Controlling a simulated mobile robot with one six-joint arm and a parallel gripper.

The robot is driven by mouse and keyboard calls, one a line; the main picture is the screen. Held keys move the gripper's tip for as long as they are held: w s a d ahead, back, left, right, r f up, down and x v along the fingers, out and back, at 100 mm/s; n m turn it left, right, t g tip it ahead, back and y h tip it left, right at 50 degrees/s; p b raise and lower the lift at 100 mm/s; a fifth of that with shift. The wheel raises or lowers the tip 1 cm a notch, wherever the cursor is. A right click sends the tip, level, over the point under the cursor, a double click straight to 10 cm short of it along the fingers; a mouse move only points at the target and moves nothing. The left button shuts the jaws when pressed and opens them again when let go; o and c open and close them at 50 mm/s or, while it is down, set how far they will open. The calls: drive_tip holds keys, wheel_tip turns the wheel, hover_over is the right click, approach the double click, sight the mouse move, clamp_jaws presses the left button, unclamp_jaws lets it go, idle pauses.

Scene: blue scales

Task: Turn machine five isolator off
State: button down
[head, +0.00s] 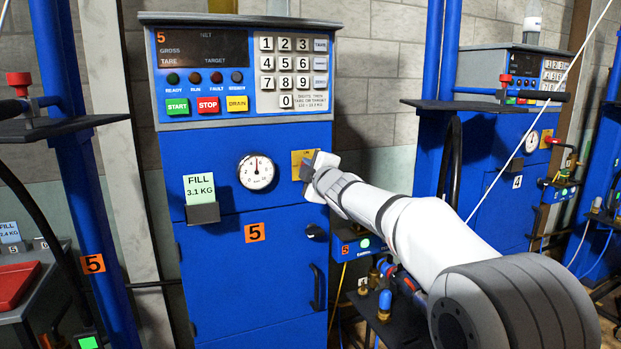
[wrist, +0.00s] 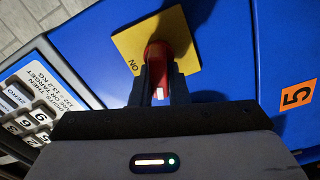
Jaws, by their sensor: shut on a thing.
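Machine five's blue cabinet (head: 240,300) stands in the middle of the head view, with an orange "5" label (head: 255,232) on its door. Its isolator has a yellow plate (head: 297,158) to the right of the round dial. In the wrist view the plate (wrist: 128,45) carries the word ON near its left edge. The red isolator knob (wrist: 155,50) has a white mark on its near end. My gripper (wrist: 161,84) is shut on this knob, one dark finger on each side. In the head view my gripper (head: 309,172) hides the knob.
Above are the keypad (head: 294,70) and the start, stop and drain buttons (head: 208,105). The dial (head: 256,172) and a fill card (head: 199,188) in a holder are left of the plate. Below are a small black knob (head: 315,231) and a door handle (head: 317,287). Machine four (head: 500,160) stands right.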

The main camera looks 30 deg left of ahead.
drive_tip(key=shift+s+a+n+b, duration=0.15)
drive_tip(key=shift+n+b, duration=0.8)
drive_tip(key=shift+n, duration=0.85)
drive_tip(key=c, duration=1.4)
unclamp_jaws()
drive_tip(key=shift+f, duration=0.2)
drive_tip(key=b+v, duration=0.2)
drive_tip(key=v, duration=0.5)
drive_tip(key=shift+d, duration=0.35)
drive_tip(key=shift+s, duration=0.15)
